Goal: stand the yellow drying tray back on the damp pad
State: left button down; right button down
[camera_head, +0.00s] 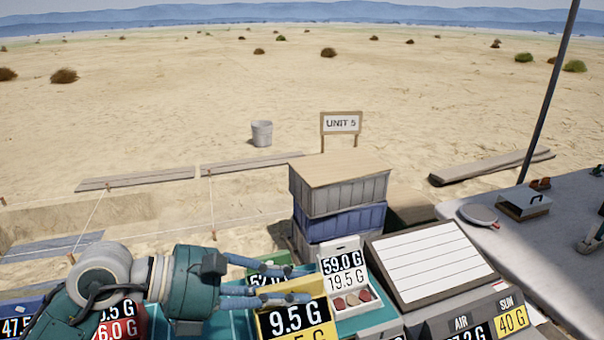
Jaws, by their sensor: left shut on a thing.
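I cannot clearly make out the damp pad. My right gripper is not in view.
A white holder (343,258) reading "59.0 G" and "19.5 G" stands close right of the tray, beside a lined board (430,262). A green tray (243,261) is behind the fingers. A red tray (128,329) is left. Stacked crates (340,190) stand behind.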

pick_arm(q)
jog(key=s+a+f+n+t+y, duration=0.1)
jog(key=a+f, duration=0.3)
jog(key=a, duration=0.4)
jog(key=s+a+f+n+t, duration=0.2)
jog(key=s+a+f, duration=0.2)
jog(key=a, duration=0.4)
jog(key=shift+s+a+f+t+y, duration=0.15)
jog(key=shift+a+t+y, duration=0.2)
jog(key=shift+t+y, duration=0.05)
